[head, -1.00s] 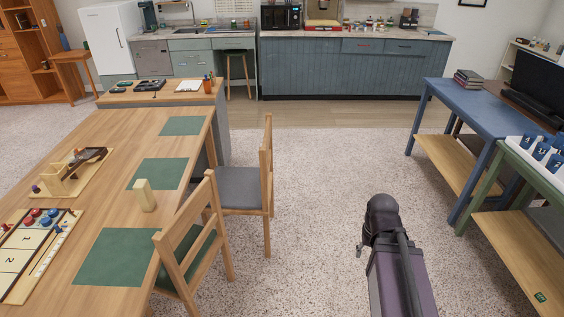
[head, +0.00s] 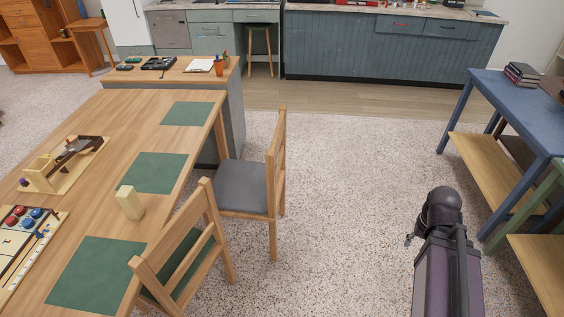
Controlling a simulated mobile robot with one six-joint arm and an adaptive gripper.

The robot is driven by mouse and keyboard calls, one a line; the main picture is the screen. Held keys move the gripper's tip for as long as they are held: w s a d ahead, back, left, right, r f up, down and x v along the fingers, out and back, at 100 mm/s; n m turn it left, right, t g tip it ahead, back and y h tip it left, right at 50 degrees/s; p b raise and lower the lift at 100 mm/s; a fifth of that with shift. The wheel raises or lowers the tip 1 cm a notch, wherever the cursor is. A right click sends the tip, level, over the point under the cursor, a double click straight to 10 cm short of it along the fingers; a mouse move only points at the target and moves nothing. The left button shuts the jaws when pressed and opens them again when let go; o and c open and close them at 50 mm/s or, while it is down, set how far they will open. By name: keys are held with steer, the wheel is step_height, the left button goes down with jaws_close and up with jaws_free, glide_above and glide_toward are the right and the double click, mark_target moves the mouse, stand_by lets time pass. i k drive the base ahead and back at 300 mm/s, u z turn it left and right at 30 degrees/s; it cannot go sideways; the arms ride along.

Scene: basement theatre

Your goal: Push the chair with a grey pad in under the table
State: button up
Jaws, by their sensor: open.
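The chair with a grey pad (head: 243,188) stands upright on the speckled carpet at the right side of the wooden table (head: 112,128). Its backrest is on the right and its seat faces the table. Nearly all of the grey seat shows clear of the table's edge. A nearer chair with a green pad (head: 190,262) stands at the same side, its seat partly hidden by its own backrest. My arm shows at the lower right, well apart from the chair, with bare carpet between. I cannot make out my gripper's fingers in this view.
Green mats (head: 95,274), a pale block (head: 129,202) and game boards lie on the table. A grey-sided cabinet (head: 235,115) adjoins its far end. A blue table (head: 515,112) and a green-legged table stand at right. The carpet (head: 345,190) between is open.

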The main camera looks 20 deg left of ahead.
mark_target(246, 189)
steer(key=u, duration=0.25)
steer(key=i, duration=1.05)
steer(key=u, duration=0.4)
